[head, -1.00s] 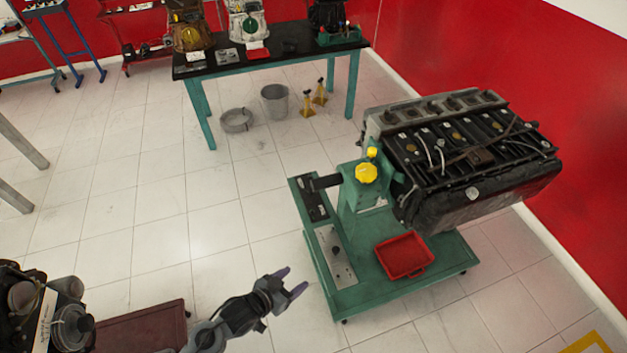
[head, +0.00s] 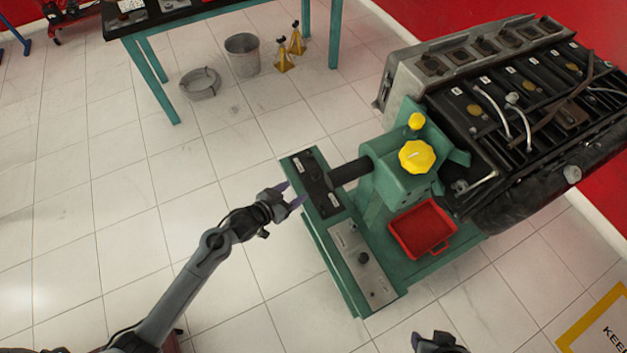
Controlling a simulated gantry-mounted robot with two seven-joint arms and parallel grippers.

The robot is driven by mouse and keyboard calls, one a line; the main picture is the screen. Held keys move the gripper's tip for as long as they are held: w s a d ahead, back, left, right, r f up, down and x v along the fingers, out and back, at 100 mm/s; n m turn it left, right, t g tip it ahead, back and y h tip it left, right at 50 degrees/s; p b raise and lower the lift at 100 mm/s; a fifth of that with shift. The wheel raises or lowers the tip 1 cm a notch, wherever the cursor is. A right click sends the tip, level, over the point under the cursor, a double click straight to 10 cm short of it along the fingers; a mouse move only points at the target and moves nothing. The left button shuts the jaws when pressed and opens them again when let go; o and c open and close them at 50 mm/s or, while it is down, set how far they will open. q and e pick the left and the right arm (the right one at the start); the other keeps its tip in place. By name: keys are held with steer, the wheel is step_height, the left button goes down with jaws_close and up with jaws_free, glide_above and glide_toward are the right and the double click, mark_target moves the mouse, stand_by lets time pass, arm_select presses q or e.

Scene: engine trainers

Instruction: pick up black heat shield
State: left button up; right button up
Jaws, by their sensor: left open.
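A flat black piece (head: 316,181) with small pale labels lies on the upper left end of the green engine stand (head: 391,276). I cannot tell for certain whether it is the heat shield. A large engine block (head: 520,105) with black top parts is mounted on the stand at the right. My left gripper (head: 291,195) is open and empty, with its purple fingertips at the left edge of the black piece. I cannot tell whether they touch it. A part of my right gripper (head: 438,342) shows at the bottom edge, and its fingers are not clear.
A red tray (head: 422,228) sits on the stand beside a yellow knob (head: 416,156) and a dark bar (head: 349,172). A grey bucket (head: 242,55), a ring-shaped pan (head: 200,83) and yellow jack stands (head: 284,60) are on the floor near the table.

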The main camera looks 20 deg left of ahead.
mark_target(316, 177)
arm_select(q)
steer(key=b+x, duration=0.3)
steer(key=x, duration=0.4)
steer(key=shift+w+a+f, duration=0.1)
steer(key=shift+w+a, duration=0.05)
steer(key=shift+b+x, duration=1)
steer(key=shift+x, duration=1.5)
arm_select(e)
step_height(316, 177, down, 6)
steer(key=shift+s+d, duration=0.1)
steer(key=shift+s, duration=0.05)
arm_select(q)
steer(key=shift+c, duration=1)
steer(key=shift+r, duration=0.25)
jaws_close()
arm_select(e)
steer(key=shift+d, duration=0.1)
